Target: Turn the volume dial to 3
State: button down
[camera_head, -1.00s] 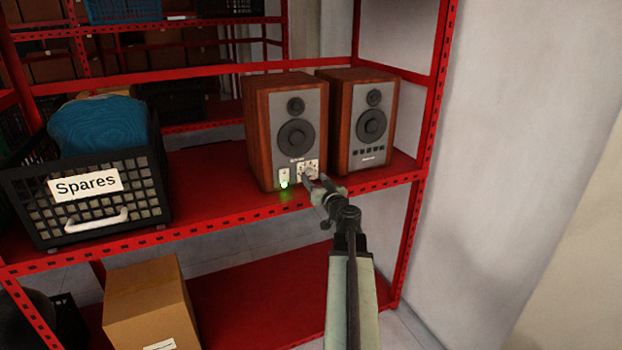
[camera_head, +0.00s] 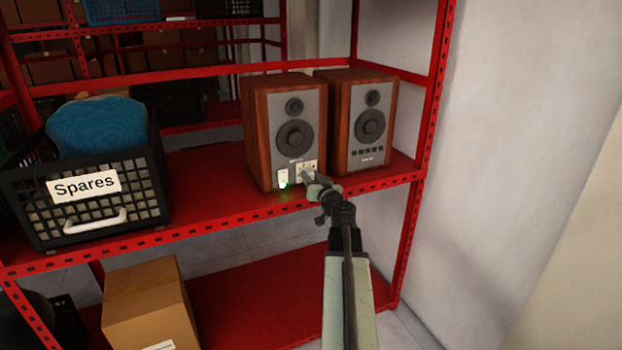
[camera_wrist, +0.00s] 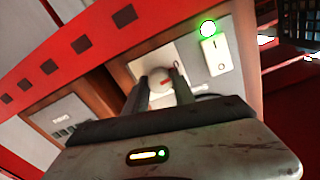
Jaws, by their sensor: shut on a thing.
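The volume dial (camera_wrist: 159,84) is a pale round knob with a red pointer mark, on a light plate low on the front of the left wooden speaker (camera_head: 294,136). My gripper (camera_wrist: 161,80) is shut on the dial, one dark finger on each side of it. In the head view my gripper (camera_head: 309,178) reaches the speaker from the front right and hides most of the dial. The numbers around the dial are too small or covered to read.
A power switch (camera_wrist: 216,54) with a lit green lamp (camera_wrist: 208,27) is beside the dial. A second speaker (camera_head: 368,125) stands to the right. The red shelf's front edge (camera_head: 215,217) runs below. A black Spares basket (camera_head: 40,212) sits at left.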

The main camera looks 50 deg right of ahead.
jog(key=m, duration=0.5)
jog(key=shift+w+r+m, duration=0.1)
jog(key=shift+m, duration=0.3)
jog(key=m, duration=0.6)
jog(key=shift+y+p, duration=0.3)
jog(key=shift+p, duration=0.05)
jog(key=m, duration=1)
jog(key=shift+m, duration=0.3)
jog(key=c, duration=1.1)
grip_release()
jog(key=shift+o, duration=0.2)
jog(key=shift+d, duration=0.1)
